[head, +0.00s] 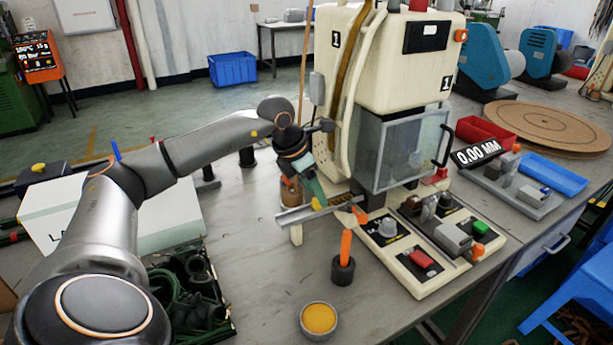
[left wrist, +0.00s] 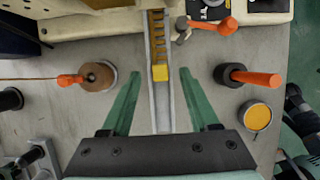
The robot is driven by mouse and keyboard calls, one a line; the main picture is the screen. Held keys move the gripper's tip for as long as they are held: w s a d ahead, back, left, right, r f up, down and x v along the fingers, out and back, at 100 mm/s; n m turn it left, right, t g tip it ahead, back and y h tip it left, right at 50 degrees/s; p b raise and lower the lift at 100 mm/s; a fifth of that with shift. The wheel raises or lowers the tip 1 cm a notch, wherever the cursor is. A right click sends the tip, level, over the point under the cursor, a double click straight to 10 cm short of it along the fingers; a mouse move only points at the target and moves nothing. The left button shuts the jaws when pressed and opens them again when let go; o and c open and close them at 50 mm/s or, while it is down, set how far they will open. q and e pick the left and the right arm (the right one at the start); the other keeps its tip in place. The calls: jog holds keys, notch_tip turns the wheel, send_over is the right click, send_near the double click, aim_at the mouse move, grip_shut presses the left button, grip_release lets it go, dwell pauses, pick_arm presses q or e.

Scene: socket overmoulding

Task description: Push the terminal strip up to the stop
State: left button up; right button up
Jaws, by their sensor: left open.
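The terminal strip (left wrist: 158,35) is a brass-coloured toothed strip lying in a narrow grey rail (left wrist: 160,118) that runs up to the cream machine. A yellow block (left wrist: 160,73) sits in the rail at the strip's near end; they look touching or nearly so. In the head view the rail (head: 290,216) sticks out left from the machine, and the yellow block (head: 316,204) shows on it. My left gripper (left wrist: 160,71) is open, its green fingers apart on either side of the rail, holding nothing. It also shows in the head view (head: 318,200). I cannot make out the stop. My right gripper is out of view.
The cream machine (head: 400,60) stands beyond the rail. An orange-handled tool in a black base (head: 343,270) and a yellow-filled round tin (head: 319,318) stand in front. A brown pot (left wrist: 97,77) is on the rail's other side. A tray of black parts (head: 232,322) lies front left.

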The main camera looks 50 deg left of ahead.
pick_arm(q)
jog(key=shift+x, duration=0.95)
grip_shut()
grip_release()
